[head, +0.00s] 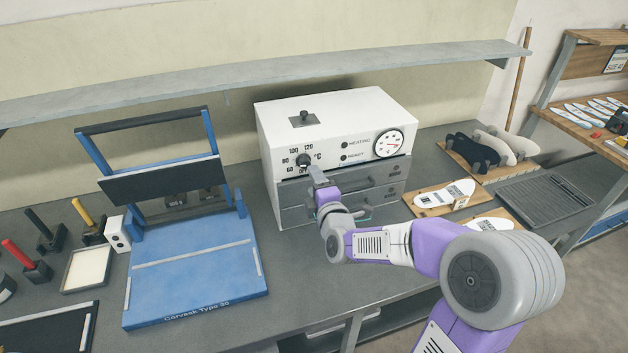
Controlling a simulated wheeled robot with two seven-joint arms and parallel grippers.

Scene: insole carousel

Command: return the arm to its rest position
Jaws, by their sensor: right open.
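My right arm comes in from the lower right with purple and grey links. Its gripper (322,179) is at the front of the white oven (345,112), close to the temperature knob (303,160) and the upper grey drawer. Its jaws are small here and partly hidden by my own wrist; they are open, and I see nothing held. I cannot tell whether they touch the oven front. Both oven drawers (388,194) look shut. My left gripper is not in the view.
A blue press (195,270) with a raised frame stands left of the oven. Insoles on wooden boards (424,199) and a grey rack (545,201) lie to the right. A shelf (250,72) runs above. Bare grey bench (310,265) shows before the oven.

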